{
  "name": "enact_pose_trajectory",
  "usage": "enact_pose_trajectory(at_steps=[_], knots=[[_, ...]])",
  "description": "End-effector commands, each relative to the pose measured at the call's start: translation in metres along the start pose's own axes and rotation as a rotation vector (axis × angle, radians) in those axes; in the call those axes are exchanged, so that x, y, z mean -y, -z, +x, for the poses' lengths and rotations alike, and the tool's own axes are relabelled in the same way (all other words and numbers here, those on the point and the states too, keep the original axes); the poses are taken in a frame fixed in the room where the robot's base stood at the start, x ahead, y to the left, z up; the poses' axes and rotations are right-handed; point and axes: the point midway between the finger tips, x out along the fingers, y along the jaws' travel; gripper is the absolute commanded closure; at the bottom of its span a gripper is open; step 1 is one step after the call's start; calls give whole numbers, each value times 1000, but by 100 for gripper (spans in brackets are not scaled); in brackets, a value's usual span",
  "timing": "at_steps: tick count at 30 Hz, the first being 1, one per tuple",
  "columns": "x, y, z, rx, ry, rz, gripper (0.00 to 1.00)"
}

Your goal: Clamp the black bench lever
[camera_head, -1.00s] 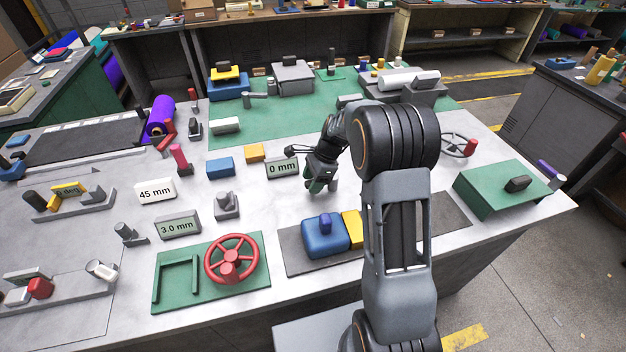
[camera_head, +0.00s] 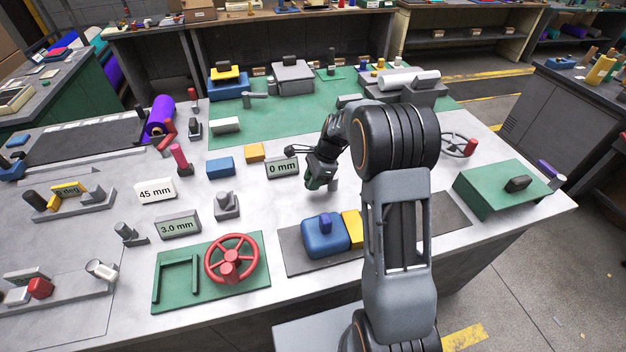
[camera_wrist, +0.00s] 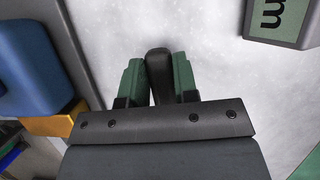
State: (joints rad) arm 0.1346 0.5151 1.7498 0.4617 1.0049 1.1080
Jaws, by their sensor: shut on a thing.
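My gripper (camera_head: 318,183) is low over the pale bench top in the middle of the head view, right of the 0 mm block. In the wrist view its two green finger pads (camera_wrist: 158,82) are closed on a black, bar-shaped piece with a rounded end, the black bench lever (camera_wrist: 158,62). The pads lie along both sides of the lever. The lever's lower part is hidden by my gripper body. In the head view my gripper and arm hide most of the lever, and its mounting cannot be made out.
A 0 mm block (camera_head: 283,168) stands left of my gripper. A blue block with a knob (camera_head: 325,236) and a yellow block (camera_head: 352,229) sit on a dark mat nearer me. A red handwheel (camera_head: 231,260) is at front left. Bare bench lies around the gripper.

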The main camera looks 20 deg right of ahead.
Motion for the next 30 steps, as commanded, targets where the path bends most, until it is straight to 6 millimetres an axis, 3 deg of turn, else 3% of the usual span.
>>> enact_pose_trajectory(at_steps=[11,30], knots=[[-12,0,-2,1,-67,-159,100],[-46,17,-8,0,-294,-710,100]])
